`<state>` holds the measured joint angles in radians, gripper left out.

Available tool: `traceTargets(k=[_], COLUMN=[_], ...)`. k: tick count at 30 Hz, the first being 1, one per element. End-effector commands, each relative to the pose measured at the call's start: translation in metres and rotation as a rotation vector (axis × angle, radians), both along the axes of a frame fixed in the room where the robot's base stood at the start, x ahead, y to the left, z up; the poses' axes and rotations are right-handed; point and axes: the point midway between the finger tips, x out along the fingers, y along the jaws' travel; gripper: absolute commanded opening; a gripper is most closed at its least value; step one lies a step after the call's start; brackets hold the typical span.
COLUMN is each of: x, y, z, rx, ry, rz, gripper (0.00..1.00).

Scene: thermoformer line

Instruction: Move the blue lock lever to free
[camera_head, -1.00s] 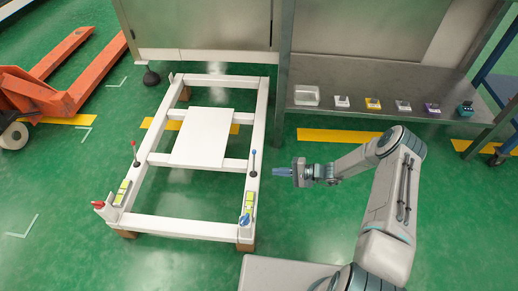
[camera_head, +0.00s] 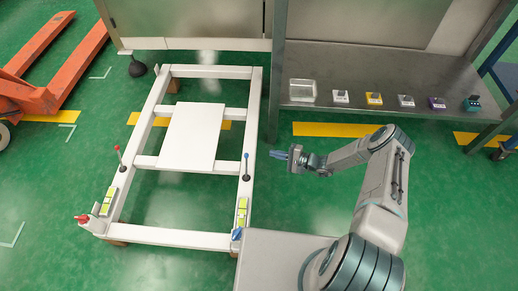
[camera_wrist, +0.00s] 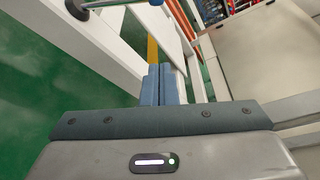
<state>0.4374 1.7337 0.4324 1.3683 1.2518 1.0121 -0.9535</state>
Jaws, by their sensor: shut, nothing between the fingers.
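A thin upright lever with a blue knob (camera_head: 246,157) stands on a black base on the right rail of the white frame (camera_head: 249,120). In the wrist view its blue knob (camera_wrist: 156,2) and rod cross the top edge. A second blue handle (camera_head: 237,234) sits at the front right corner of the frame, partly hidden by my base. I cannot tell from the pictures which one is the lock lever. My gripper (camera_head: 277,154) is to the right of the upright lever, apart from it, pointing left. Its blue fingers (camera_wrist: 160,86) are shut and empty.
A red-knobbed lever (camera_head: 118,150) and a red handle (camera_head: 82,219) are on the left rail. A white panel (camera_head: 192,135) lies on the frame's crossbars. A metal shelf (camera_head: 360,118) with small items is at right, an orange pallet jack (camera_head: 42,95) at left.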

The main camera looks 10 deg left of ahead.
Motion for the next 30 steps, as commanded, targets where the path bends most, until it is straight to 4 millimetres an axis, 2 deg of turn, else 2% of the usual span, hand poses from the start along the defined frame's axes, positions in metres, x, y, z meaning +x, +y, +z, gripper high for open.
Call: traceTargets(k=[5,16,21,30], x=[0.002,0.021,0.003,-0.013], y=[0.029,0.106,0.098,0.097], z=[-0.006,-0.019,-0.004,0.003], rx=[0.0,0.0,0.001,0.0], ry=[0.0,-0.001,0.002,0.001], rz=[0.016,0.017,0.01,0.01], gripper=[0.0,0.0,0.0,0.0])
